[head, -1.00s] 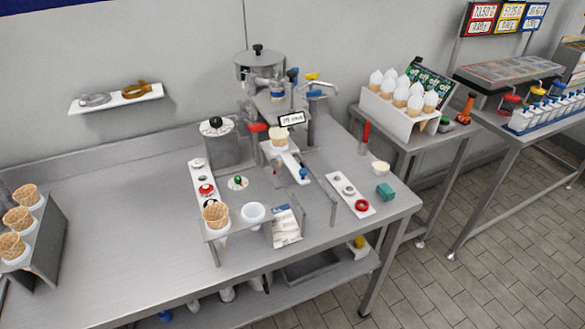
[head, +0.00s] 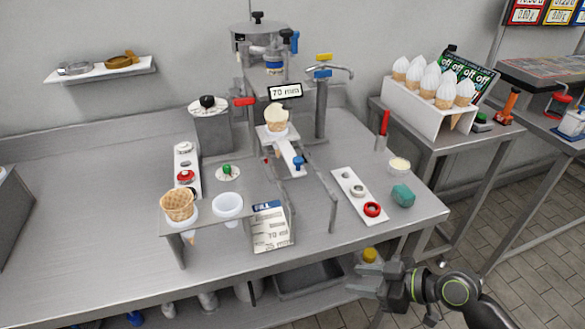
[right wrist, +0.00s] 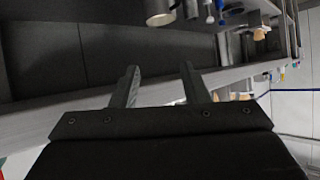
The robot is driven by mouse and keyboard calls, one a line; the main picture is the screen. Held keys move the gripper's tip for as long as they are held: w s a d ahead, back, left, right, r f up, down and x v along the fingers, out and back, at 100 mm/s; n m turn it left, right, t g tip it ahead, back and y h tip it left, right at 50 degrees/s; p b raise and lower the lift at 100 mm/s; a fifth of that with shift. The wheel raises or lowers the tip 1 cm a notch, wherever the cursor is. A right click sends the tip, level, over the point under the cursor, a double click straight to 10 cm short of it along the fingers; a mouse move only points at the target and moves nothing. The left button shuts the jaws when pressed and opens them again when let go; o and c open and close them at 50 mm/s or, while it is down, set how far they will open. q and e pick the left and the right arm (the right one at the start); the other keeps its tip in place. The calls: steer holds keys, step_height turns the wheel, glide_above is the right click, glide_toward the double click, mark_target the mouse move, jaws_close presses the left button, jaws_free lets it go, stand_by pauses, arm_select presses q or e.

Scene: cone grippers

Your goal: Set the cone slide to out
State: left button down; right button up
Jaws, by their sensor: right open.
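The cone slide (head: 289,152) is a narrow white strip with a blue knob (head: 298,162) near its front end, under the dispensing machine (head: 262,62). A filled cone (head: 277,119) stands at its back part, below a sign reading 70 mm. My right gripper (head: 362,282) is low at the front right, in front of the table edge and well away from the knob. In the right wrist view its two fingers (right wrist: 160,75) are apart with nothing between them. My left gripper is not in view.
The table's left part is clear.

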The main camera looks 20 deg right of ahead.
step_height(320, 180, up, 3)
steer(key=a+n+y, duration=0.1)
steer(key=n, duration=0.1)
steer(key=t+y, duration=0.4)
glide_toward(298, 165)
steer(key=w+v, duration=0.1)
steer(key=v, duration=0.6)
steer(key=shift+m, duration=0.3)
steer(key=p+x, duration=0.6)
steer(key=x, duration=0.9)
steer(key=shift+w+r, duration=0.15)
steer(key=shift+w, duration=0.1)
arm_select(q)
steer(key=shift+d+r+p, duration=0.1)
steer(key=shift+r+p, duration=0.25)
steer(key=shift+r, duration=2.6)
arm_select(e)
steer(key=shift+x, duration=0.8)
jaws_close()
